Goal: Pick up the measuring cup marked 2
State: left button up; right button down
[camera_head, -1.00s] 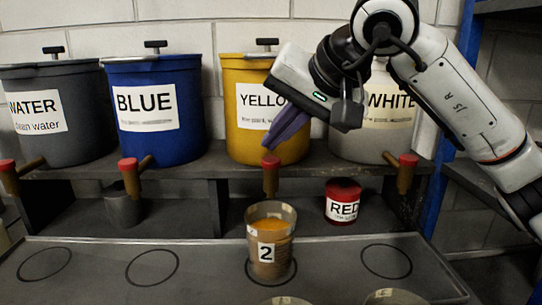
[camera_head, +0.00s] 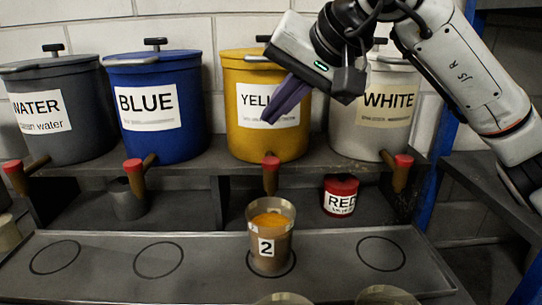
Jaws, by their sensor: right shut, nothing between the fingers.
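The measuring cup marked 2 (camera_head: 268,248) is a clear cup with a brownish-orange filling and a white label. It stands upright on a circle on the grey tray (camera_head: 205,270), in front of the yellow bucket's tap. My right gripper (camera_head: 268,118) comes in from the upper right. It is shut with nothing in it, in front of the yellow bucket (camera_head: 248,142), above and apart from the cup. My left gripper is out of view.
Water (camera_head: 85,140), blue (camera_head: 165,140) and white (camera_head: 345,135) buckets stand on the shelf, with red-topped taps projecting below. A red can (camera_head: 340,186) and a grey cup (camera_head: 127,205) sit underneath. Other cup rims (camera_head: 387,293) show at the bottom. Other tray circles are empty.

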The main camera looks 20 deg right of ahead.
aim_at(270, 221)
jog(key=k, duration=1.5)
